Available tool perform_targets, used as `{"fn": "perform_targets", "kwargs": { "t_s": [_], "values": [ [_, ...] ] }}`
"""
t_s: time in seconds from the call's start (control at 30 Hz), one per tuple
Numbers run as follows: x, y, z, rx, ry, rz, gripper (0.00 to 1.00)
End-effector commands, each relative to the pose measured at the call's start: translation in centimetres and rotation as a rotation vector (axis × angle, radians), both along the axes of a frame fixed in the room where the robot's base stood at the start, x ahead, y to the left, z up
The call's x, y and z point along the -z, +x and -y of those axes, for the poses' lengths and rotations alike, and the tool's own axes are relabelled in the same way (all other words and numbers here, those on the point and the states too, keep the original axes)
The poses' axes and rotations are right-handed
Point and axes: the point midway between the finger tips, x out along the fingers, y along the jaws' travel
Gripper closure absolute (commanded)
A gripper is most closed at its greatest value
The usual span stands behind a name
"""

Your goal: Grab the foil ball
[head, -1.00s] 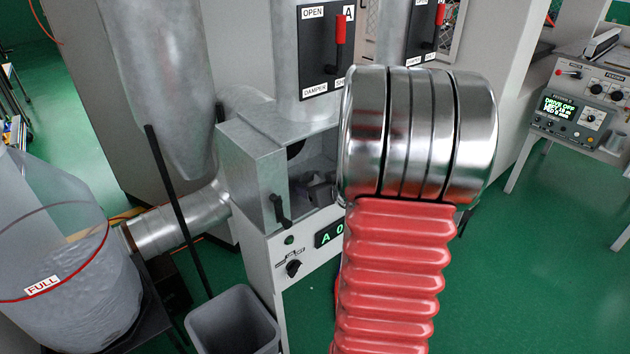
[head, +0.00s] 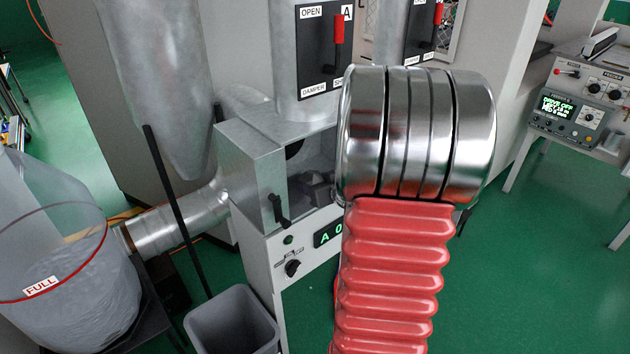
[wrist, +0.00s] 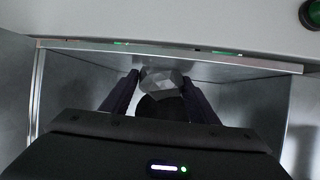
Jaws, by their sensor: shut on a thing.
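The foil ball (wrist: 161,84) is a grey, faceted lump in the wrist view, at the upper middle. My gripper (wrist: 159,79) has its two dark fingers on either side of it and is shut on it. A dark round shape sits just below the ball between the fingers; I cannot tell what it is. In the head view the open metal box (head: 245,165) under damper A holds the gripper end, mostly hidden by my arm, and the ball cannot be made out.
The box's metal walls stand close around my gripper. A grey bin (head: 232,322) stands on the floor below. A clear bag marked FULL (head: 70,265) is at the left, with a thin black post (head: 178,215) between. A control panel (head: 572,112) is at the right.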

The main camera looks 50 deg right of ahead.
Motion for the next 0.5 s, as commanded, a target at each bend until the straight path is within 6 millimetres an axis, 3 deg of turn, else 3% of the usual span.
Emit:
{"fn": "perform_targets", "kwargs": {
  "t_s": [0.3, 0.5],
  "values": [
    [-0.9, -0.8, -0.1, 0.0, -0.002, 0.002, 0.68],
    [-3.6, -0.7, -0.1, -0.001, -0.005, 0.003, 0.68]
  ]
}}
